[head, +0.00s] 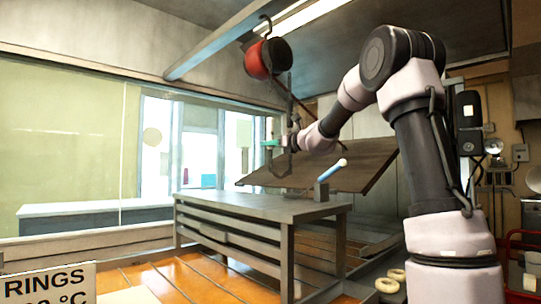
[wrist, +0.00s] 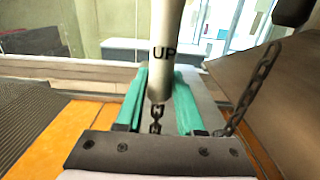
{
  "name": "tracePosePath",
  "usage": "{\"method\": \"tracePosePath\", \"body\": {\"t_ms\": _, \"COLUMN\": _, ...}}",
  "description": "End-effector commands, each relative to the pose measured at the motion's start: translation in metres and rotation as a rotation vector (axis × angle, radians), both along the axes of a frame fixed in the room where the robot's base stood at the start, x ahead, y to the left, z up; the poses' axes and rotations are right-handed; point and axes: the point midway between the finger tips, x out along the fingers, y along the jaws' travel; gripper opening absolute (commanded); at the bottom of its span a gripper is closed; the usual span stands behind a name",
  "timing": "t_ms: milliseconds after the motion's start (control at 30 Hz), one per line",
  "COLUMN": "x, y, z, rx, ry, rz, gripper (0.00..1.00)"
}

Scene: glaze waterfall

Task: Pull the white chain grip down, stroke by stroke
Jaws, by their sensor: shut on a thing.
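The white chain grip (wrist: 166,50) is a pale rod marked "UP" in the wrist view. Its lower end sits between the teal fingers of my gripper (wrist: 160,84), which is shut on it. A short dark chain (wrist: 156,118) hangs from the grip's lower end. In the head view my gripper (head: 269,143) is small, up in the air over the back of the bench. The grip is too small to make out there. Another dark chain (wrist: 250,90) hangs to the right of the fingers in the wrist view.
A red hoist (head: 268,58) hangs from a ceiling beam. A wide tilted board (head: 360,165) hangs close behind my gripper. A "RINGS" sign (head: 48,284) is at the lower left.

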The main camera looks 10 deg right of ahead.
Motion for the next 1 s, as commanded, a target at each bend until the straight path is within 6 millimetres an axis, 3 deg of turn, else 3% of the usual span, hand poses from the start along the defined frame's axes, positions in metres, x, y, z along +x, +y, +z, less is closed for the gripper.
{"method": "tracePosePath", "body": {"t_ms": 33, "x": 0.001, "y": 0.001, "z": -0.013, "rx": -0.005, "ry": 0.012, "rz": 0.001, "gripper": 0.0}}
{"method": "tracePosePath", "body": {"t_ms": 300, "x": 0.0, "y": 0.001, "z": -0.037, "rx": -0.005, "ry": 0.012, "rz": 0.001, "gripper": 0.0}}
{"method": "tracePosePath", "body": {"t_ms": 667, "x": 0.0, "y": 0.001, "z": -0.041, "rx": -0.005, "ry": 0.01, "rz": 0.0, "gripper": 0.0}}
{"method": "tracePosePath", "body": {"t_ms": 767, "x": 0.0, "y": 0.001, "z": -0.036, "rx": -0.004, "ry": 0.008, "rz": 0.0, "gripper": 0.0}}
{"method": "tracePosePath", "body": {"t_ms": 1000, "x": 0.0, "y": 0.001, "z": 0.006, "rx": -0.004, "ry": 0.001, "rz": 0.001, "gripper": 0.0}}
